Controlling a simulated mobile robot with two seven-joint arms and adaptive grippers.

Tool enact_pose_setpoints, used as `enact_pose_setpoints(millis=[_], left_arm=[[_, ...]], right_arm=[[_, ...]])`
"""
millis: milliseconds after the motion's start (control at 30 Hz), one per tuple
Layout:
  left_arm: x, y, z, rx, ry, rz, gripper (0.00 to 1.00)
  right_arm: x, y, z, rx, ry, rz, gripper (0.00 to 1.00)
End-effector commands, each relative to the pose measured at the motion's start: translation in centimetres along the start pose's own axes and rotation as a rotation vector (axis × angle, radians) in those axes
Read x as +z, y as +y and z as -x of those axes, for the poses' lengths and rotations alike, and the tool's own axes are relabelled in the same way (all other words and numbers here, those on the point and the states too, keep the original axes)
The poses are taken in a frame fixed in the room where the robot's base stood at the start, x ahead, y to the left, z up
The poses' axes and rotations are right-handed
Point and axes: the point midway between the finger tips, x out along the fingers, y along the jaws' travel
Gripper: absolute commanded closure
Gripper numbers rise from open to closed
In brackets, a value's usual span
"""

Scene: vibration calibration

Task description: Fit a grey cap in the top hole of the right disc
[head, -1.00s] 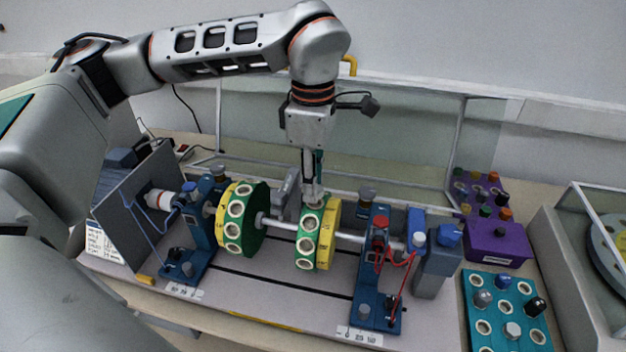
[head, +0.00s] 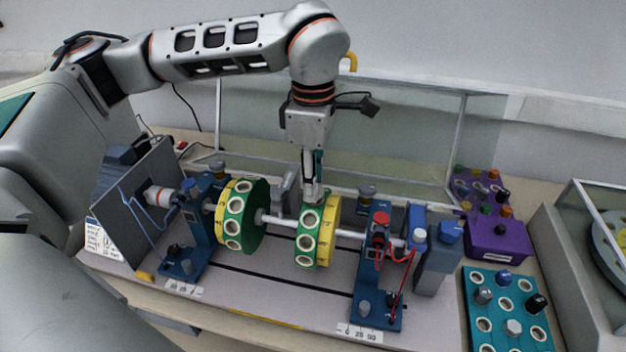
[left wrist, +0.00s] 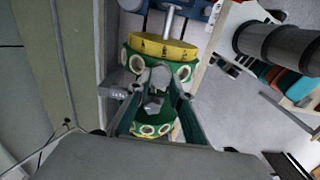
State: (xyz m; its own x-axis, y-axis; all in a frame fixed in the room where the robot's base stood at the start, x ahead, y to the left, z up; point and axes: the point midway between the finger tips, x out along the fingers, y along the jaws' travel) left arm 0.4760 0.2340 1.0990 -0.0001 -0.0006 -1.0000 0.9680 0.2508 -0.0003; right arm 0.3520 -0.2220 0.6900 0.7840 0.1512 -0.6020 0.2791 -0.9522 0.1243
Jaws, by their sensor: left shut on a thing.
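The right disc (head: 308,240) is green and yellow, with pale-ringed holes around its rim, on a horizontal shaft. My left gripper (head: 313,198) points straight down at the top of this disc. In the left wrist view its fingers (left wrist: 154,103) are shut on a small grey cap (left wrist: 153,104), mostly hidden between them. The fingertips hide the top hole, so I cannot tell how deep the cap sits. The left disc (head: 236,222) is on the same shaft, with open holes facing me. My right gripper is not in view.
Blue bearing stands (head: 376,265) flank the discs. A teal tray (head: 497,308) at the right has several holes and holds grey, blue and black caps. A purple box (head: 497,240) and a rack of coloured caps stand behind it. A clear guard stands behind the shaft.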

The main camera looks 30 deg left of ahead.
Motion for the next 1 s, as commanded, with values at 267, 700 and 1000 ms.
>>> enact_pose_setpoints(millis=[267,700,1000], left_arm=[[0.0,0.0,-0.4,0.0,0.0,0.0,0.85],[0.0,0.0,-1.0,0.0,0.0,0.0,0.85],[0.0,0.0,-1.3,-0.001,0.001,0.0,0.77]], right_arm=[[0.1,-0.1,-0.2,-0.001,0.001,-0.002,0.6],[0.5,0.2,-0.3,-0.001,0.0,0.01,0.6],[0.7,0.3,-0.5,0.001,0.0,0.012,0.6]])
